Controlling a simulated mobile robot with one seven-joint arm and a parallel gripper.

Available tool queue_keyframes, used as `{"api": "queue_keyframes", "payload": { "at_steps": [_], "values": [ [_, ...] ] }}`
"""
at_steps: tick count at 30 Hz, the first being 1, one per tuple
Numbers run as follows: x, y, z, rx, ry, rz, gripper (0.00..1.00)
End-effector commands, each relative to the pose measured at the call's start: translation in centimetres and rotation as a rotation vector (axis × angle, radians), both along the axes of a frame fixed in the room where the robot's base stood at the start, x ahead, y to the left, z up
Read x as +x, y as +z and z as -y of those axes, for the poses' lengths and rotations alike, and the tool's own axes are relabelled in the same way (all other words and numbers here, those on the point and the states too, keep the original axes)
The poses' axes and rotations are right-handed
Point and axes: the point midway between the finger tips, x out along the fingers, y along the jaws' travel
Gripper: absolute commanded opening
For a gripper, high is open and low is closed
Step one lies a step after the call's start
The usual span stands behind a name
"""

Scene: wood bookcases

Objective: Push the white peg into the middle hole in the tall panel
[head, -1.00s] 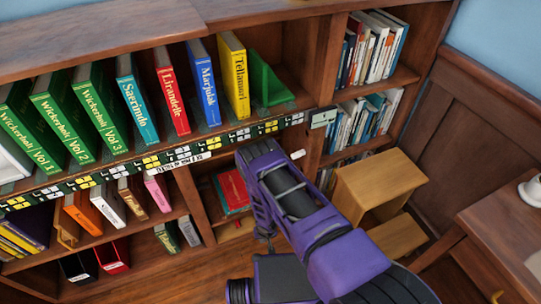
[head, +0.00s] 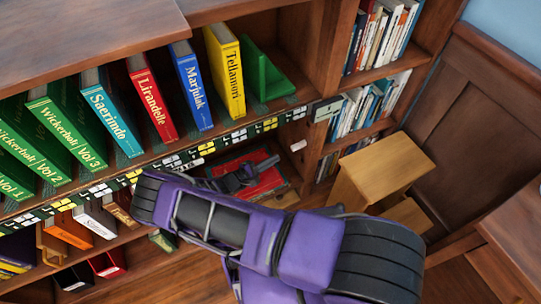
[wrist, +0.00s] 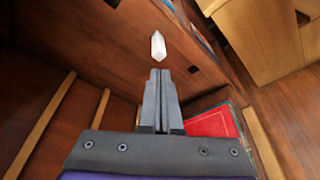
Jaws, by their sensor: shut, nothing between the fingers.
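The white peg (head: 298,146) sticks out from the tall panel (head: 303,115), the upright divider right of the lower compartment. In the wrist view the peg (wrist: 158,45) shows just beyond the fingertips, its near end pointing towards them. A small dark hole (wrist: 194,70) shows in the panel (wrist: 110,35) to the right of the peg; the hole behind the peg is hidden. My gripper (head: 272,161) is inside the lower compartment, left of the peg and pointing at the panel. In the wrist view its fingers (wrist: 160,74) are shut and empty, apart from the peg.
A red book (head: 262,180) lies in the compartment under my gripper; it also shows in the wrist view (wrist: 212,122). The shelf edge with labels (head: 215,145) runs above. A wooden step stool (head: 385,168) stands right of the panel.

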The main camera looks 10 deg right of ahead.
Motion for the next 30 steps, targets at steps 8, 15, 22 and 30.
{"api": "queue_keyframes", "payload": {
  "at_steps": [8, 15, 22, 30],
  "values": [
    [1.0, -0.1, 1.5, -0.007, 0.0, 0.003, 0.0],
    [2.4, -0.7, 3.9, -0.008, 0.0, 0.002, 0.0],
    [3.1, -1.0, 5.0, -0.005, 0.0, 0.002, 0.0],
    [3.1, -1.0, 5.0, -0.004, 0.001, 0.002, 0.0]
  ]
}}
